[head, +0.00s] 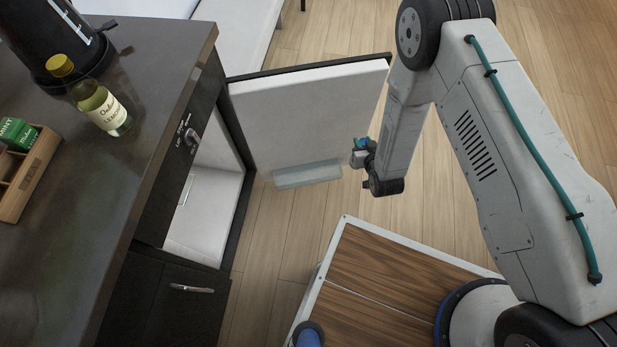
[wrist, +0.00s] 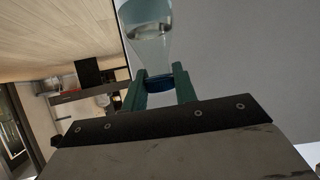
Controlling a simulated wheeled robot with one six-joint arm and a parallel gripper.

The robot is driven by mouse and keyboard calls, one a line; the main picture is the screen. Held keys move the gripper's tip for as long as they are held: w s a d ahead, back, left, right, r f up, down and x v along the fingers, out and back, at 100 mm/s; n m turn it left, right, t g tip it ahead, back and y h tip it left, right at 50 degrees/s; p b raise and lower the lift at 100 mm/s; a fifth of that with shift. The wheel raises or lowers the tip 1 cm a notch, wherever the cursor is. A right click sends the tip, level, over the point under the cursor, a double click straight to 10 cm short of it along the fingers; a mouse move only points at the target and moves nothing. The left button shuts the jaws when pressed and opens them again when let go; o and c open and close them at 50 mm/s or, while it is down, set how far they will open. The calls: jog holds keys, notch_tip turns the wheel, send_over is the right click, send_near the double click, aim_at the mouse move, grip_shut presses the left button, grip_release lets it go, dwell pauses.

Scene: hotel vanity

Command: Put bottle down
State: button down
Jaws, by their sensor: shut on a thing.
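My gripper (wrist: 160,84) shows in the wrist view with its two teal fingers shut on a clear bottle (wrist: 149,40). The fingers are around a dark blue band at the bottle's end, and the clear body extends beyond them, cut off by the top edge. In the head view my gripper (head: 360,150) is small, in front of the open fridge door at its right side. The held bottle cannot be made out clearly there. Another bottle (head: 100,106), with yellow cap and pale label, stands on the dark counter (head: 135,105).
The fridge door (head: 300,110) is swung open, with a translucent shelf (head: 307,173) low on it. The white fridge interior (head: 205,210) looks empty where visible. A wooden box (head: 32,172) and a black appliance (head: 55,35) stand on the counter. Its middle and front are bare.

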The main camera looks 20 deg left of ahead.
jog(key=s+a+f+n+g+y, duration=0.2)
jog(key=s+a+f+n+y, duration=0.1)
jog(key=s+f, duration=1.2)
jog(key=w+a, duration=0.3)
jog(key=w, duration=0.1)
jog(key=w+a, duration=0.4)
jog(key=w, duration=0.1)
jog(key=w+a, duration=0.4)
jog(key=w, duration=0.1)
jog(key=shift+w+a+r, duration=0.1)
jog(key=shift+w+r, duration=0.15)
jog(key=shift+f, duration=1.8)
notch_tip(320, 180, down, 3)
jog(key=shift+w+a+f, duration=0.1)
jog(key=shift+w+f, duration=0.05)
